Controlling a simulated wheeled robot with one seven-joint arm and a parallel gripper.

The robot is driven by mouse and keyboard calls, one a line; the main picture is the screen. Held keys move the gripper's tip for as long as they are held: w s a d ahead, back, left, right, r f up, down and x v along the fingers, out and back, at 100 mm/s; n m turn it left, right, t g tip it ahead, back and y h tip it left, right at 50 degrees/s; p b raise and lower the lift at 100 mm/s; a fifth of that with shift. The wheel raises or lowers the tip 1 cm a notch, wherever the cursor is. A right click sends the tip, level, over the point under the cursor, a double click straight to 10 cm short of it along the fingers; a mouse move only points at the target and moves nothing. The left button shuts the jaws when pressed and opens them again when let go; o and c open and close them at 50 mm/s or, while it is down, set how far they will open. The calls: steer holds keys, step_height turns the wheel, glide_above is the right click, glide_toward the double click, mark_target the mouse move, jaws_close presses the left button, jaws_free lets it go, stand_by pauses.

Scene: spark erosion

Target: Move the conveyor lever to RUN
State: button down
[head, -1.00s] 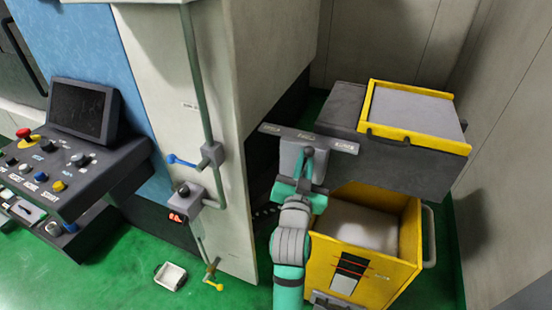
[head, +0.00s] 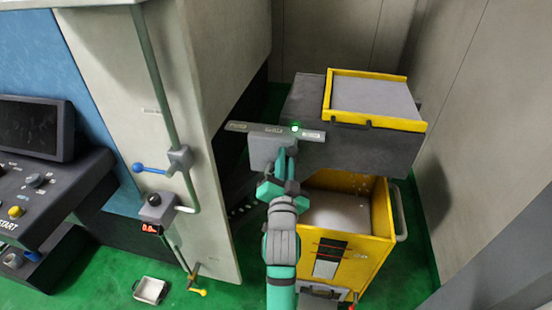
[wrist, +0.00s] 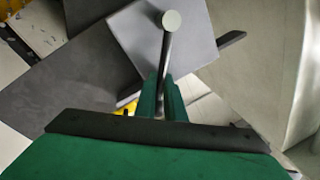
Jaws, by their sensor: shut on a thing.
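The conveyor lever (wrist: 171,20) is a thin grey rod with a round end in the wrist view. My gripper's green fingers (wrist: 168,100) are shut on it. In the head view my gripper (head: 288,162) is at the grey lever box (head: 264,151), and it hides the lever there. The labels are too small to read surely. A small green light (head: 296,127) glows on the plate near its right-hand label.
A dark conveyor housing (head: 360,152) with a yellow-framed tray (head: 417,124) stands behind. A yellow bin (head: 383,212) is below it. The pale machine wall (head: 200,150), with a blue-knobbed lever (head: 138,167), stands left.

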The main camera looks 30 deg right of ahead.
steer(key=shift+f, duration=0.2)
steer(key=c, duration=2.1)
jaws_free()
steer(key=shift+r, duration=0.1)
steer(key=shift+s+a, duration=0.1)
steer(key=shift+s, duration=0.05)
steer(key=v, duration=1)
steer(key=shift+s+a, duration=0.15)
steer(key=shift+s, duration=0.15)
steer(key=s+a+f+n+y, duration=0.3)
steer(key=s+a+f+n, duration=0.15)
steer(key=a+f, duration=0.4)
steer(key=s+a+f+n+y, duration=0.35)
steer(key=s+a+f, duration=0.3)
steer(key=f, duration=0.25)
steer(key=s+a+f+n+y, duration=0.1)
steer(key=s+a, duration=0.2)
steer(key=s, duration=0.3)
steer(key=s+a+f+n+y, duration=0.1)
steer(key=s+a+n, duration=0.1)
steer(key=s+a, duration=0.2)
steer(key=s+a+f+n+g+y, duration=0.1)
steer(key=s+a+f+n, duration=0.1)
steer(key=s, duration=0.7)
steer(key=shift+a+f+y, duration=0.1)
steer(key=shift+a+y, duration=0.25)
steer(key=shift+a, duration=0.5)
